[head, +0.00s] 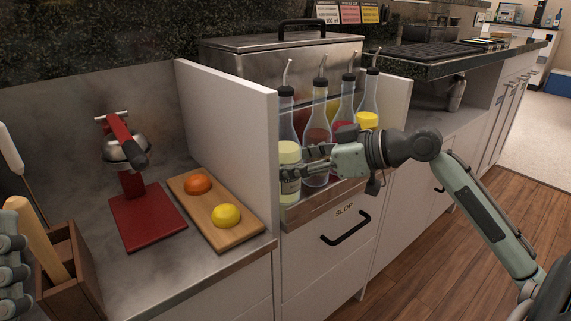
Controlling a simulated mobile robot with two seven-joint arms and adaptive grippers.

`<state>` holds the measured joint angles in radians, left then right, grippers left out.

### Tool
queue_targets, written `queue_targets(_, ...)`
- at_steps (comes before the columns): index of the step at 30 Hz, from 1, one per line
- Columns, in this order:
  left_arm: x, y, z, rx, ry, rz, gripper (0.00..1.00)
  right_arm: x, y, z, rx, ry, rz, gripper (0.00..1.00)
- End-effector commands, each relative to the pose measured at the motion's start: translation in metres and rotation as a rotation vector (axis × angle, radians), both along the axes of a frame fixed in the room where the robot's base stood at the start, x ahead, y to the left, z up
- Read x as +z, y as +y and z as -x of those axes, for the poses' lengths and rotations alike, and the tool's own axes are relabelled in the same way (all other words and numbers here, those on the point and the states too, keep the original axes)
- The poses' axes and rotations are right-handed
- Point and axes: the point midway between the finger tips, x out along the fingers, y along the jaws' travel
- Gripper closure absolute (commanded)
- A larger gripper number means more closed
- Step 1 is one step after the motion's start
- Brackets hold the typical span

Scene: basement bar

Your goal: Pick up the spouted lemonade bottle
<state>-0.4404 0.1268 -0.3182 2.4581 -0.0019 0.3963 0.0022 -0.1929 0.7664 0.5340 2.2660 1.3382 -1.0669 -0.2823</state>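Several clear spouted bottles with black caps stand in a rack (300,213) at the middle. The front left bottle (289,185) holds pale yellow liquid, and the back right one (368,119) shows brighter yellow. Which is the lemonade I cannot tell for sure; no label is readable. Between them are a pinkish bottle (318,135) and a red one (344,110). My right gripper (302,168) reaches in from the right, across the bottles, its fingers beside the pale yellow bottle. Whether they touch or grip it is unclear. Part of my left gripper (10,265) shows at the left edge, cut off.
White panels (228,120) flank the rack. Left on the counter are a cutting board (208,210) with an orange and a lemon, a red-based juicer (147,218) and a wooden holder (62,270). A steel bin (283,55) stands behind. A drawer handle (346,228) protrudes below.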

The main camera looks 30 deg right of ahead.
Motion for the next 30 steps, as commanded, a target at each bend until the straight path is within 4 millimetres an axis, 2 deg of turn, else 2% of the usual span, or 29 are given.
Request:
queue_targets(3,0.000,0.000,0.000,0.000,0.000,0.000,0.31,0.000,0.000,0.000,0.000,0.000,0.000,0.46)
queue_targets(16,0.000,0.000,0.000,0.001,0.001,-0.001,0.31,0.000,0.000,0.000,0.000,0.000,0.001,0.99)
queue_targets(25,0.000,0.000,-0.001,0.000,0.005,-0.002,0.31,0.004,0.000,0.000,0.000,-0.004,0.000,0.99)
queue_targets(30,-0.004,-0.004,-0.006,-0.006,0.065,-0.019,0.31,0.019,0.000,0.000,0.000,-0.007,0.004,0.99)
